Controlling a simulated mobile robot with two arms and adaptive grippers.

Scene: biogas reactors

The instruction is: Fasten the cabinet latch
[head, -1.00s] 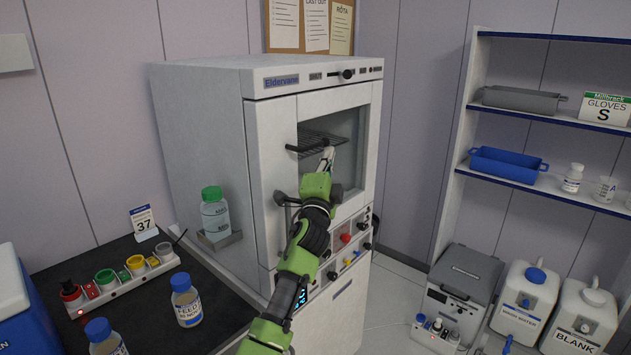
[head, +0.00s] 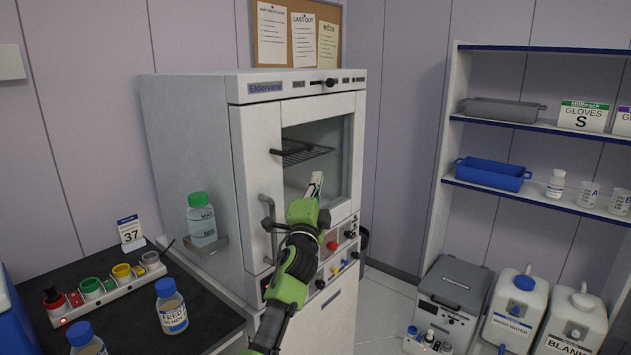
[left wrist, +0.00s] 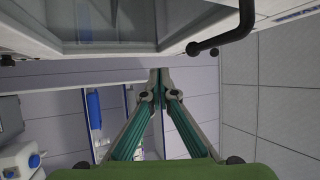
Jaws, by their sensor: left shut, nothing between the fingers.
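The white cabinet (head: 190,150) labelled Eldervane stands at the centre of the head view. Its windowed door (head: 255,150) looks closed. A small black fitting with a knob (head: 328,82) sits on the strip above the door; I cannot tell for certain that it is the latch. A dark upright handle (head: 268,228) is on the door's left side; a dark curved handle (left wrist: 225,38) shows in the left wrist view. My left gripper (head: 317,178) is shut and empty, in front of the window's lower part, below the fitting. Its fingertips meet in the left wrist view (left wrist: 160,73). My right gripper is not in view.
Left is a dark bench (head: 110,290) with bottles and a rack of coloured cups (head: 105,285). A green-capped bottle (head: 201,220) sits on the cabinet's side bracket. Shelves (head: 500,125) and jugs (head: 515,305) stand right. Floor shows between cabinet and jugs.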

